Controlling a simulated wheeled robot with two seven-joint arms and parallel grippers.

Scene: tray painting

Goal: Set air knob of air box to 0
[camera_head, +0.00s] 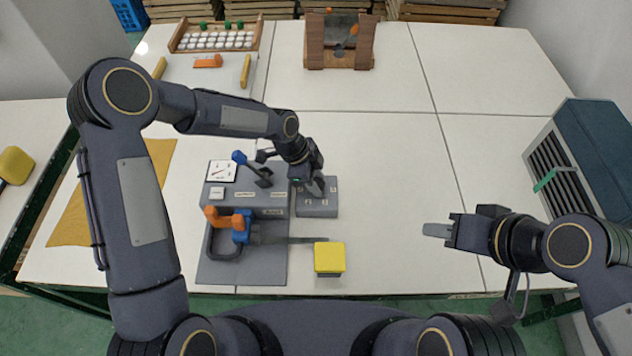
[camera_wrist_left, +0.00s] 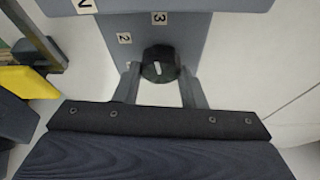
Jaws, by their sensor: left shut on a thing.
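The air box is a small grey box (camera_head: 317,205) on the table, against the right side of a larger grey panel. Its black round knob (camera_wrist_left: 160,63) has a white pointer line and shows in the left wrist view. Labels 2 and 3 are readable on the box face (camera_wrist_left: 185,40) beside and above the knob. My left gripper (camera_head: 316,187) reaches down over the box, and in the left wrist view its fingers (camera_wrist_left: 160,85) are shut on the knob, one on each side. In the head view the gripper hides the knob. My right gripper (camera_head: 436,230) is away from the box, above the table's right part; its finger gap is not visible.
The larger grey panel (camera_head: 215,272) holds a gauge (camera_head: 222,171), a blue-tipped lever and an orange-handled spray tool (camera_head: 225,219). A yellow block (camera_head: 329,257) stands in front of the box. A vented blue-grey unit (camera_head: 590,150) is at right. The table's middle right is clear.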

